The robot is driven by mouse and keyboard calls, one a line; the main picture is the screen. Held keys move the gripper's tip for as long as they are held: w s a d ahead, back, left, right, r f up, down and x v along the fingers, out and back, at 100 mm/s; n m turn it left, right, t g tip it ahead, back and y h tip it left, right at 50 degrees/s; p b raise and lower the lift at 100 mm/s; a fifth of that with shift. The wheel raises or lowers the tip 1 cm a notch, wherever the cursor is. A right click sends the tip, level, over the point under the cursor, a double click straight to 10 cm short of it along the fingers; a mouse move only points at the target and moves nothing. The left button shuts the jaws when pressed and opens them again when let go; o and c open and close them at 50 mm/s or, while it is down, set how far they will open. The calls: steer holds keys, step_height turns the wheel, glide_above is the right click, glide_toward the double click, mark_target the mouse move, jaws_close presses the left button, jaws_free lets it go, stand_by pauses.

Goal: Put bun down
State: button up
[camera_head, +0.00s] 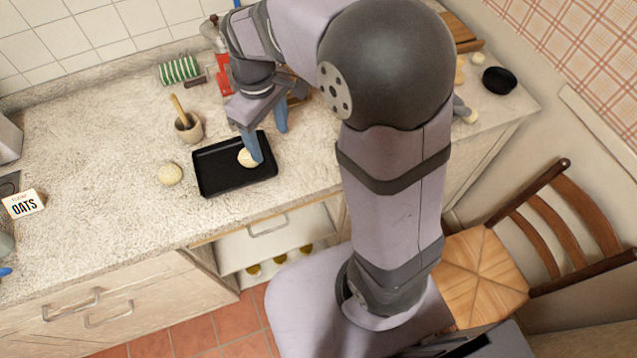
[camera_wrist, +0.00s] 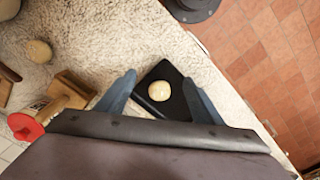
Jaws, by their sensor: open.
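A pale round bun (camera_head: 246,157) lies on the black rectangular tray (camera_head: 208,182) on the counter. In the wrist view the bun (camera_wrist: 159,91) sits on the dark tray (camera_wrist: 172,108), between the two blue fingers as seen from above. My gripper (camera_head: 269,146) is open, with its fingers spread and pointing down over the tray's right side. One finger partly covers the bun in the head view. In the wrist view my gripper (camera_wrist: 159,77) shows clear gaps on both sides of the bun. A second bun (camera_head: 170,174) lies on the counter left of the tray.
A mortar with pestle (camera_head: 188,126) stands behind the tray. A green striped item (camera_head: 179,70) and a red item (camera_head: 222,72) are at the back. The counter's left middle is clear.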

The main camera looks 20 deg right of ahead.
steer(key=s+d+f+m, duration=0.2)
steer(key=s+d+m, duration=0.1)
steer(key=s, duration=0.3)
steer(key=s+d+f+m, duration=0.3)
steer(key=s+m, duration=0.1)
steer(key=s, duration=0.3)
steer(key=shift+s+d+f, duration=0.25)
steer(key=shift+s+f, duration=0.05)
